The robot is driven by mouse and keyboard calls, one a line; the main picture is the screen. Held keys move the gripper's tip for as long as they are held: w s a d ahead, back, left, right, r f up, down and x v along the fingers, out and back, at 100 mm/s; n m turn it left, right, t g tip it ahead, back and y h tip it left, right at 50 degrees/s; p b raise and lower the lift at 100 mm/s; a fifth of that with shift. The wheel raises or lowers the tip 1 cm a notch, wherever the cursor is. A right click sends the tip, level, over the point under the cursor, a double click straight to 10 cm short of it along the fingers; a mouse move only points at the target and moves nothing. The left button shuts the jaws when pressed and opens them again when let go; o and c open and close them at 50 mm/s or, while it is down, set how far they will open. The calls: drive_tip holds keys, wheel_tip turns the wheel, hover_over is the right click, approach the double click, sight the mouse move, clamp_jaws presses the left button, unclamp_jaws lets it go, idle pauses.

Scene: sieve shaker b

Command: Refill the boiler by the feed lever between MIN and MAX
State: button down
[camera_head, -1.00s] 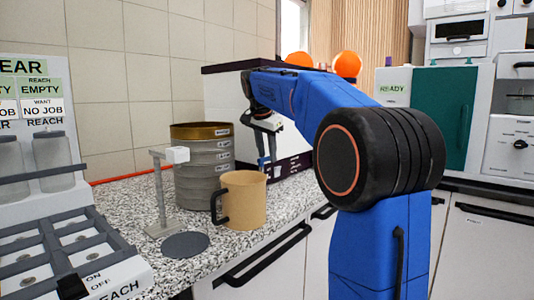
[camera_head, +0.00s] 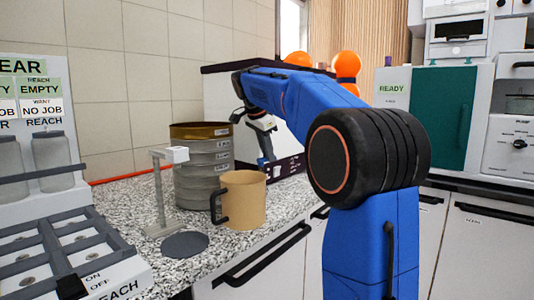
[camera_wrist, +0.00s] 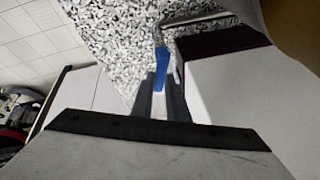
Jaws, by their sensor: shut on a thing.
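My gripper (camera_head: 268,160) is in front of the white machine (camera_head: 225,95) with a dark top and dark lower band, at the back of the counter. In the wrist view its dark fingers (camera_wrist: 161,82) are closed around a small blue handle (camera_wrist: 162,57), which looks like the feed lever. Below it is the speckled counter (camera_wrist: 115,40), and the machine's pale face (camera_wrist: 240,88) is beside the fingers on the right. My arm hides part of the machine in the head view. I cannot make out a level gauge or any MIN and MAX marks.
A sieve stack (camera_head: 203,165), a tan mug (camera_head: 245,200), a grey stand (camera_head: 160,195) and a dark disc (camera_head: 185,245) stand on the counter left of my arm. A rack (camera_head: 70,250) is at front left. A READY cabinet (camera_head: 435,115) is at right.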

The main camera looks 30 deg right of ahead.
drive_tip(key=shift+s+m+g, duration=0.15)
drive_tip(key=shift+m+g, duration=0.15)
drive_tip(key=shift+m, duration=0.4)
drive_tip(key=c, duration=1.7)
unclamp_jaws()
drive_tip(key=shift+a, duration=0.1)
drive_tip(key=shift+r, duration=0.15)
drive_tip(key=v, duration=1.7)
drive_tip(key=shift+a, duration=0.25)
